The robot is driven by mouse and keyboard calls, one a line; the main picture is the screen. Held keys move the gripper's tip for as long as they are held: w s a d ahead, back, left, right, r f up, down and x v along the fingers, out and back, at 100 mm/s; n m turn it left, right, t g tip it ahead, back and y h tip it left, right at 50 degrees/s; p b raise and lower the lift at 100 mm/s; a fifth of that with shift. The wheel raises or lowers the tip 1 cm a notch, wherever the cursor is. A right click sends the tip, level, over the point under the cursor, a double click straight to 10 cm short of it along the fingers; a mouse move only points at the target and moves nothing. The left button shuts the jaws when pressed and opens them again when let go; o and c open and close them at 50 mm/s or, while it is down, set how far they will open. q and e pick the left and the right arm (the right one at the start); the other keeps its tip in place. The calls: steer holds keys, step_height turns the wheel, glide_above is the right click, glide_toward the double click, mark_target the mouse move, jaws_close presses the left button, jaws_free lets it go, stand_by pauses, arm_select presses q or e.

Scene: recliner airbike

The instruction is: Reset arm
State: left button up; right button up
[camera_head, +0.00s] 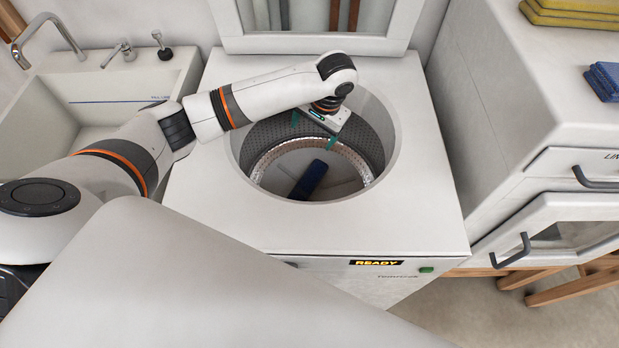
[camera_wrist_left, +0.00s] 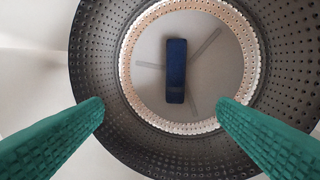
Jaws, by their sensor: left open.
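My left gripper (camera_head: 313,130) hangs over the round opening of a white top-loading washer (camera_head: 215,215), with its green fingers pointing down into the drum. In the left wrist view the two green fingers (camera_wrist_left: 160,108) are wide apart with nothing between them. A folded dark blue cloth (camera_head: 309,180) lies on the drum floor, below and apart from the fingers. It also shows in the left wrist view (camera_wrist_left: 176,70), beyond the fingertips. My right gripper is not in view.
The perforated drum wall (camera_head: 368,140) surrounds the gripper. A sink with taps (camera_head: 115,80) stands at the left. A white cabinet (camera_head: 500,80) at the right bears blue cloths (camera_head: 604,80) and yellow cloths (camera_head: 570,12). The washer's raised lid (camera_head: 315,42) is behind my arm.

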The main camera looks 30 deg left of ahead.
arm_select(q)
steer(key=v, duration=0.3)
steer(key=shift+d+r, duration=0.1)
steer(key=shift+r, duration=0.3)
